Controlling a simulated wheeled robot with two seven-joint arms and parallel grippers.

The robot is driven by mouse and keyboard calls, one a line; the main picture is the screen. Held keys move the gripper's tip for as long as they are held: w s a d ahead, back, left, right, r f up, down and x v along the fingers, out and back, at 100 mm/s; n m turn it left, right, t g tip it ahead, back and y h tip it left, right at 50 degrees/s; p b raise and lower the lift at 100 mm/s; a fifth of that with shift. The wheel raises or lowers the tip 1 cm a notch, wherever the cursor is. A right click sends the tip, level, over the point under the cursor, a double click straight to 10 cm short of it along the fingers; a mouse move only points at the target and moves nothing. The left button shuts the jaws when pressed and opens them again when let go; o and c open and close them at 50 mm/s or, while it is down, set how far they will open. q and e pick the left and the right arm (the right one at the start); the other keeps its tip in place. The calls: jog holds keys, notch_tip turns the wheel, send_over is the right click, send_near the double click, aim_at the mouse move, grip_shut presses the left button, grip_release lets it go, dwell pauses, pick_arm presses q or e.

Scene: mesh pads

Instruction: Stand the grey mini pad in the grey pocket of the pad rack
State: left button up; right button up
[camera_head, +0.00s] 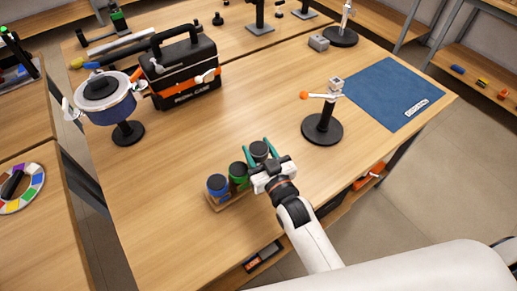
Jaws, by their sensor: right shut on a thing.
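The pad rack (229,201) is a small wooden holder near the front middle of the table. A blue mini pad (217,185) and a green mini pad (238,174) stand in it side by side. My right gripper (261,149) is at the rack's right end, its teal fingers shut on the dark grey mini pad (259,150). The grey pad is in line with the other two, beside the green one. My gripper hides the grey pocket and the pad's lower part, so I cannot tell whether the pad is inside the pocket or above it. My left gripper is out of view.
A black stand (322,129) with a round base is right of the rack, and a blue mat (392,92) lies behind it. A black tool case (183,75) and a blue pot-like device (107,103) stand at the back left. The table left of the rack is clear.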

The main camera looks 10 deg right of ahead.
jog(key=shift+f+b, duration=0.55)
jog(key=shift+f, duration=0.3)
jog(key=o, duration=1.1)
jog(key=shift+s+f, duration=0.1)
jog(key=shift+f, duration=0.1)
jog(key=b+v, duration=0.1)
jog(key=v, duration=1)
jog(key=shift+b, duration=0.3)
jog(key=shift+s+d+r, duration=0.2)
jog(key=shift+s, duration=0.2)
